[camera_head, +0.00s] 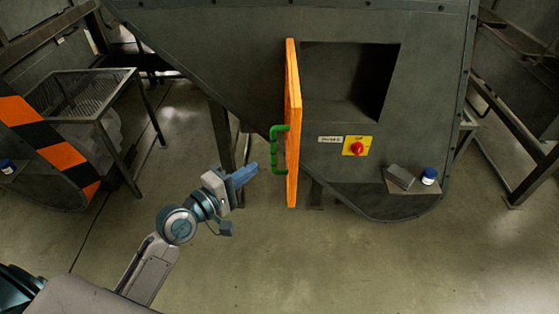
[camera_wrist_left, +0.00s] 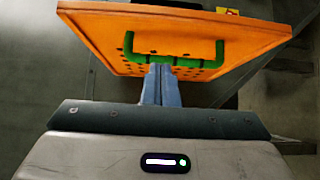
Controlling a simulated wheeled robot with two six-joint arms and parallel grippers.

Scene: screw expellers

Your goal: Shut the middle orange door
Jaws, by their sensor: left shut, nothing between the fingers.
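The orange door (camera_head: 293,115) stands open, seen nearly edge-on in the head view, swung out from the dark grey machine at the left side of a square opening (camera_head: 350,82). Its green handle (camera_head: 279,165) is on the door's left face. My left gripper (camera_head: 254,172) is shut and empty, just left of the handle and apparently a little short of it. In the left wrist view the door (camera_wrist_left: 185,38) fills the top, and the fingers (camera_wrist_left: 159,72) point at the green handle (camera_wrist_left: 219,55); I cannot tell whether they touch it. My right gripper is not in view.
A yellow panel with a red button (camera_head: 356,147) is right of the door. A small ledge (camera_head: 400,187) holds a grey block (camera_head: 400,177) and a blue jar (camera_head: 429,176). A mesh-topped table (camera_head: 80,94) stands at left. The floor below the door is clear.

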